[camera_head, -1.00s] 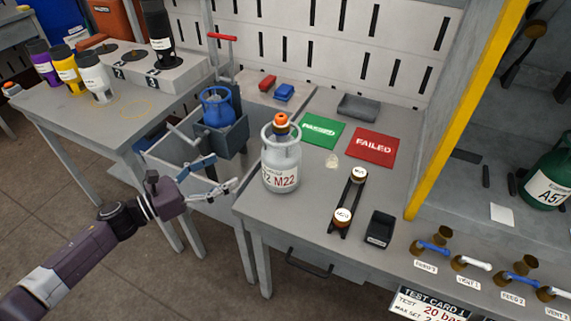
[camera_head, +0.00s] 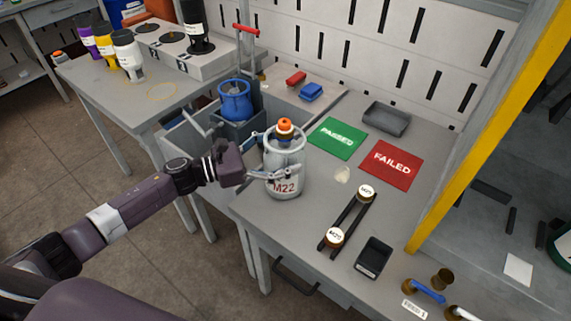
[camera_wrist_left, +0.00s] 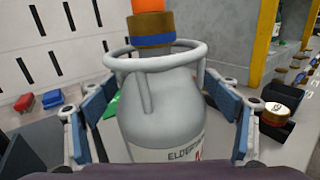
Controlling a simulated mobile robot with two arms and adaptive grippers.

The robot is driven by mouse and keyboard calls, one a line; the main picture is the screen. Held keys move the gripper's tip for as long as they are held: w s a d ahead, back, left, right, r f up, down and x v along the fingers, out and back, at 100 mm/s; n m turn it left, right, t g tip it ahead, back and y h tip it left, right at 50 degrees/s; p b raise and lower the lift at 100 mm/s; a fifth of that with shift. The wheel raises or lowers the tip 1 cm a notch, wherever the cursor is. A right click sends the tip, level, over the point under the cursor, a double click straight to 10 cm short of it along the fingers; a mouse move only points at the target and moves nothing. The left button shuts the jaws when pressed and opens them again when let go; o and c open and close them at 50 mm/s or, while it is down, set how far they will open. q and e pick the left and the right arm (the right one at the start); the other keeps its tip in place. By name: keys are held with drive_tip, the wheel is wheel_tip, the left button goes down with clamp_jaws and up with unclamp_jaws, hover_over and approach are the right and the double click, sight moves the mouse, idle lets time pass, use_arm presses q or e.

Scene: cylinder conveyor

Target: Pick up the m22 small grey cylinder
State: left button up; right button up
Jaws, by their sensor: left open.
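The small grey cylinder (camera_head: 286,180) marked M22 stands upright on the grey table, with a brass valve and an orange cap (camera_head: 285,125) on top. My left gripper (camera_head: 284,160) is open around the cylinder's upper body. In the left wrist view the cylinder (camera_wrist_left: 160,115) sits between the two blue-padded fingers of my left gripper (camera_wrist_left: 165,115). A gap shows beside the finger on the right; contact on the left cannot be told. My right gripper is not in view.
A green PASSED mat (camera_head: 337,138), a red FAILED mat (camera_head: 391,164) and a grey tray (camera_head: 386,119) lie behind and right. A black rack (camera_head: 347,222) with M-marked round pieces and a dark box (camera_head: 374,258) stand right. A blue cylinder (camera_head: 235,100) stands behind left.

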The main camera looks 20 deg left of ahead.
sight(302, 149)
use_arm(q)
drive_tip(key=x, duration=0.2)
drive_tip(key=r+p+x, duration=0.1)
drive_tip(key=x, duration=0.1)
drive_tip(key=shift+w+d, duration=0.1)
drive_tip(key=shift+d, duration=0.15)
drive_tip(key=shift+f, duration=0.1)
drive_tip(key=c, duration=1.6)
drive_tip(key=shift+f, duration=0.1)
clamp_jaws()
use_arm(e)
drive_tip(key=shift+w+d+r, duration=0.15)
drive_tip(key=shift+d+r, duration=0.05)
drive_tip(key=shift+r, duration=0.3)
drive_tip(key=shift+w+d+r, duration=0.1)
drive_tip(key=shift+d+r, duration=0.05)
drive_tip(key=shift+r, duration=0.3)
use_arm(q)
drive_tip(key=shift+a, duration=0.1)
